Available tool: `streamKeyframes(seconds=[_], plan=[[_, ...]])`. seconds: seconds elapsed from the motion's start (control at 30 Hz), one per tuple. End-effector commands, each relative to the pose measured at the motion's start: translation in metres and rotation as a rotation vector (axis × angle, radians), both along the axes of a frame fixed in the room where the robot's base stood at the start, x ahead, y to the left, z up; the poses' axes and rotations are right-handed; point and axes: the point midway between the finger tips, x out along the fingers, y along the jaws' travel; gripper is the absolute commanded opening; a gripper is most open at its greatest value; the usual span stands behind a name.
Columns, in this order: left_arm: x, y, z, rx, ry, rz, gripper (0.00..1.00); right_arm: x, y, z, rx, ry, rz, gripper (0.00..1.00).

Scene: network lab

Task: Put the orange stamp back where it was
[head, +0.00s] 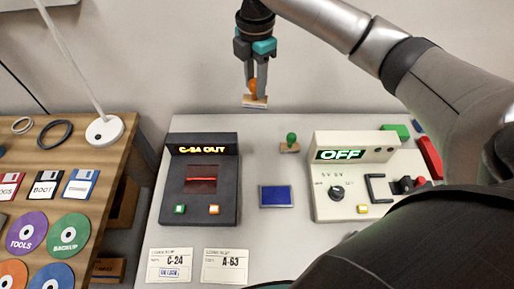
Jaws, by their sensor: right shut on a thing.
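My right gripper (256,82) is shut on the orange stamp (254,101), around its orange handle. The stamp hangs upright with its pale wooden base down. In the picture it shows against the wall, just above the back edge of the grey table (255,150), and appears raised clear of the top. A green stamp (291,139) stands on the table below and to the right of it. A blue ink pad (275,196) lies between the two devices. My left gripper is not in view.
A dark device (228,211) reading "C-24 OUT" stands left, a beige device (322,201) reading "OFF" right. Cards C-24 (170,265), with a blue mark, and A-63 (225,266) lie in front. A wooden table (110,160) at left holds disks and a lamp (104,130).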

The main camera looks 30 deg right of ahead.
Motion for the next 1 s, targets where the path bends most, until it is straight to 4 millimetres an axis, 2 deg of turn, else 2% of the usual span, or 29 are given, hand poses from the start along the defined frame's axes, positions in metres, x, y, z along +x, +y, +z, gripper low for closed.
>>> streamKeyframes(seconds=[0.27, 0.37, 0.7, 0.83, 1.0], plan=[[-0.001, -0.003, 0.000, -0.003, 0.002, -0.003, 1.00, 0.004, -0.006, -0.013, -0.003, 0.012, 0.131, 0.00], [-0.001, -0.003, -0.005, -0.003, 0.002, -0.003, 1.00, 0.003, -0.006, -0.033, -0.002, 0.014, 0.135, 0.00], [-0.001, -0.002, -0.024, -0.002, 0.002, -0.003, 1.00, 0.003, -0.006, -0.125, -0.003, 0.013, 0.134, 0.00], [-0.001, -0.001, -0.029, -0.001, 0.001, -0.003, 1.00, 0.003, -0.006, -0.149, -0.004, 0.011, 0.133, 0.00], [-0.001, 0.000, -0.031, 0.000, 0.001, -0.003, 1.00, 0.004, -0.006, -0.162, -0.003, 0.008, 0.134, 0.00]])
